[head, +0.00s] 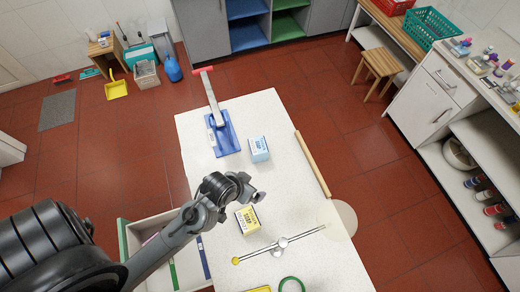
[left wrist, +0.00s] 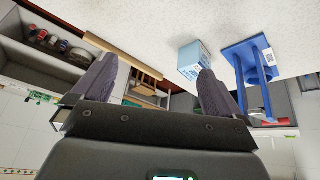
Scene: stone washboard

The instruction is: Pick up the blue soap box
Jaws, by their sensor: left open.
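The blue soap box (head: 259,149) stands on the white stone counter (head: 310,215), right of the blue stand. In the left wrist view the blue soap box (left wrist: 191,62) appears upside down, past the finger on the right. My left gripper (head: 255,193) is above the counter, nearer the camera than the blue box and apart from it. In the left wrist view its two fingers (left wrist: 155,75) are spread wide with nothing between them. My right gripper is in neither view.
A yellow soap box (head: 246,220) stands close to my left gripper. A blue stand with a red-topped handle (head: 223,135) is left of the blue box. A wooden rod (head: 312,164) lies along the right edge. A metal bar (head: 279,244) lies nearer. The counter around the blue box is mostly clear.

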